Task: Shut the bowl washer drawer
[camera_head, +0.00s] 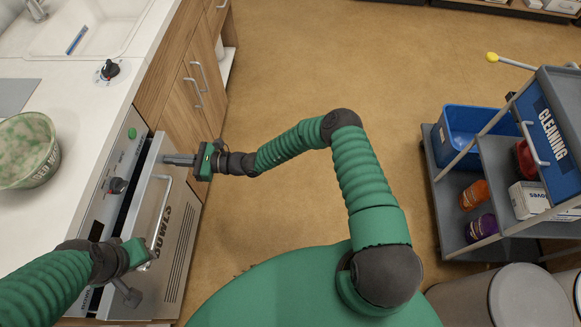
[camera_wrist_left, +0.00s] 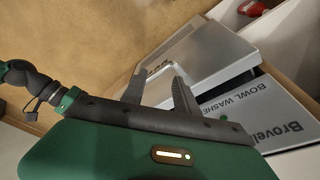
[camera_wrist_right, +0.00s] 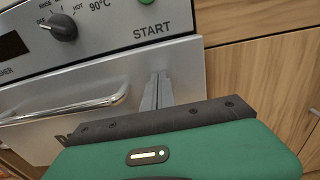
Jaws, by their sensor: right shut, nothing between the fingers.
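The bowl washer (camera_head: 119,160) is built in under the counter at the left. Its drawer (camera_head: 148,208) stands a little out, with a dark gap between the control panel and the drawer front. A bar handle (camera_head: 162,212) runs along the front; it also shows in the right wrist view (camera_wrist_right: 70,106). My right gripper (camera_head: 166,159) is shut and empty at the far end of the drawer front, by its upper edge. My left gripper (camera_head: 140,276) is at the near end. Its fingers (camera_wrist_left: 170,90) are apart, with the drawer (camera_wrist_left: 215,55) beyond them. Contact is unclear.
A bowl (camera_head: 27,150) stands on the white counter near the sink (camera_head: 90,35). Wooden cabinet doors (camera_head: 190,95) adjoin the washer's far side. A cleaning cart (camera_head: 480,150) and grey bins (camera_head: 525,295) stand at the right. The floor between is clear.

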